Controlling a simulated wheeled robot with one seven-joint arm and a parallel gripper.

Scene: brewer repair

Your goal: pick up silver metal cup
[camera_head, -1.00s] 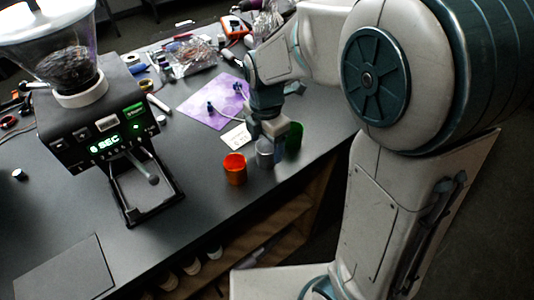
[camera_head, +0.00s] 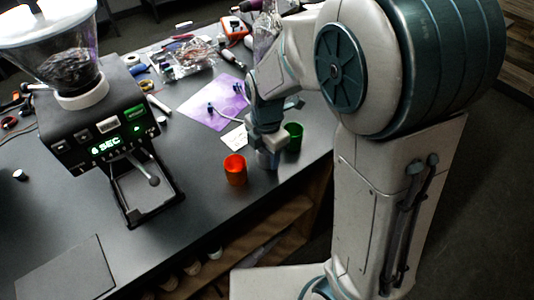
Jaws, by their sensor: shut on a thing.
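The silver metal cup (camera_head: 265,159) stands near the table's front edge, between an orange-red cup (camera_head: 235,170) on its left and a green cup (camera_head: 293,137) on its right. My gripper (camera_head: 265,146) comes down over it from above and is shut on it. The gripper and wrist hide the cup's upper part. I cannot tell whether its base touches the table.
A coffee grinder (camera_head: 95,130) with a clear hopper stands at the left. A purple mat (camera_head: 215,103) and a white card (camera_head: 236,137) lie behind the cups. Tools and bagged parts (camera_head: 190,60) clutter the back.

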